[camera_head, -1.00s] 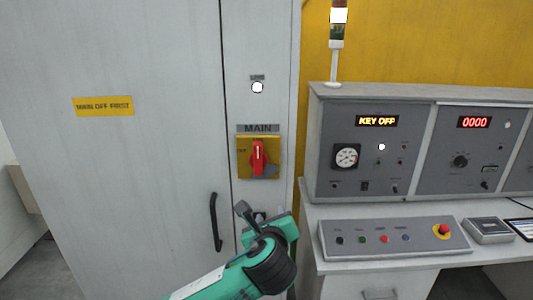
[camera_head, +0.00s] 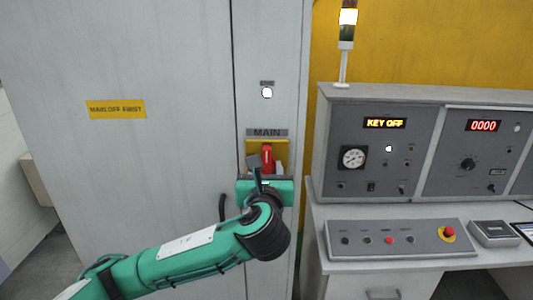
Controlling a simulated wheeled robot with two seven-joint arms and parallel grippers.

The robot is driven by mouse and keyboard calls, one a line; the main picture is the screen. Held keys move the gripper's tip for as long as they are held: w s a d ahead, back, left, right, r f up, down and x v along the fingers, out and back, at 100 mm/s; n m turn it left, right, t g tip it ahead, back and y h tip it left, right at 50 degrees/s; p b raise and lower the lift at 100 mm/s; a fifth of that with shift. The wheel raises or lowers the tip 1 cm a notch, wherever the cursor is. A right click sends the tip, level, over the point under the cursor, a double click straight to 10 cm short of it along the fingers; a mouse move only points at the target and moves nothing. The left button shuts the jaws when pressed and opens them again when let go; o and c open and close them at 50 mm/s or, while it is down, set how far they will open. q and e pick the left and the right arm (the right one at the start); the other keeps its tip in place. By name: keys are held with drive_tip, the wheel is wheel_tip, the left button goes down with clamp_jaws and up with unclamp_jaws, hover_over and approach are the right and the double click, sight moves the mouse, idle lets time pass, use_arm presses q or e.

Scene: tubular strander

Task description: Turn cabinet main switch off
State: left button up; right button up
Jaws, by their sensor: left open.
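The main switch is a red handle (camera_head: 267,155) on a yellow plate (camera_head: 252,147), under a MAIN label (camera_head: 267,133) on the grey cabinet (camera_head: 150,60). The visible upper part of the handle points upright. My left gripper (camera_head: 267,172) is open in front of the lower part of the switch and hides the handle's lower end and most of the plate's lower half. I cannot tell whether the fingers touch the handle. My right gripper is not in view.
A lit white lamp (camera_head: 267,92) sits above the switch. The cabinet's black door handle (camera_head: 222,207) is partly behind my left arm. At right, a control desk (camera_head: 390,267) carries a console reading KEY OFF (camera_head: 384,123), a button panel (camera_head: 400,240) and a signal tower (camera_head: 347,30).

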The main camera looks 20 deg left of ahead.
sight(266, 157)
use_arm(q)
drive_tip(key=p+x, duration=0.1)
drive_tip(key=x, duration=0.4)
drive_tip(key=shift+w, duration=0.1)
clamp_jaws()
